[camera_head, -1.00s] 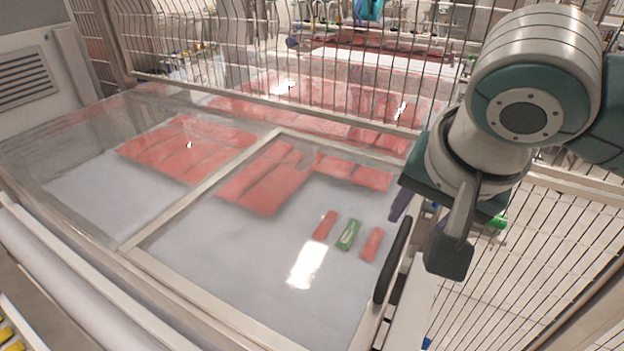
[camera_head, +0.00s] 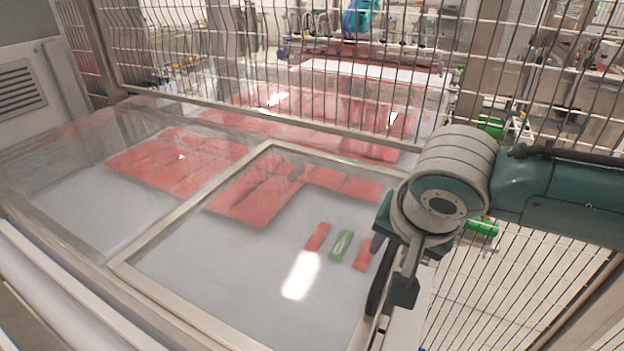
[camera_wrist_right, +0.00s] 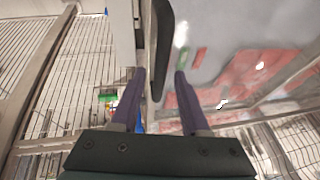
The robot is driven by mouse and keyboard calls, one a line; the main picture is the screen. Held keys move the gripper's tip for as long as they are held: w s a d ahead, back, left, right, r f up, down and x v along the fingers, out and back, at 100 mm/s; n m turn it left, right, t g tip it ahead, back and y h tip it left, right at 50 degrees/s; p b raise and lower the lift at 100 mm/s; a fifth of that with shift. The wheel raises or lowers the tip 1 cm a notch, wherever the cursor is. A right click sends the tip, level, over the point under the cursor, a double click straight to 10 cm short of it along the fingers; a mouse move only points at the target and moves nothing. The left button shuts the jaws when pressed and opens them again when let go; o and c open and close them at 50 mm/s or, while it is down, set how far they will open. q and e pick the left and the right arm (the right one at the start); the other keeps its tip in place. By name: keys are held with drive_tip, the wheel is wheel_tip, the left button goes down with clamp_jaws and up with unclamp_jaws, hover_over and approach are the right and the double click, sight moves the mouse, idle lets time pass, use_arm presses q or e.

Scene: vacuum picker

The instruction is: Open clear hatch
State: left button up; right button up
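The clear hatch (camera_head: 225,265) is a see-through panel in a pale frame, lying flat and closed over a bin in the head view. Its black handle (camera_head: 376,285) runs along the right edge. My right gripper (camera_head: 392,268) is at the far part of the handle, with its dark fingers partly hiding it. In the right wrist view, the gripper (camera_wrist_right: 160,78) is open, and the handle (camera_wrist_right: 163,40) runs between the two purple fingers with gaps showing at both sides. My left gripper is not in view.
Under the clear cover lie red packets (camera_head: 255,195) and a green packet (camera_head: 341,245). A wire fence (camera_head: 300,60) stands behind the bin, and more wire fence (camera_head: 500,290) is at the right, close to my right arm. A grey vented cabinet (camera_head: 22,88) stands at the left.

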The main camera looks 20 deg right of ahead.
clamp_jaws()
idle(1.2)
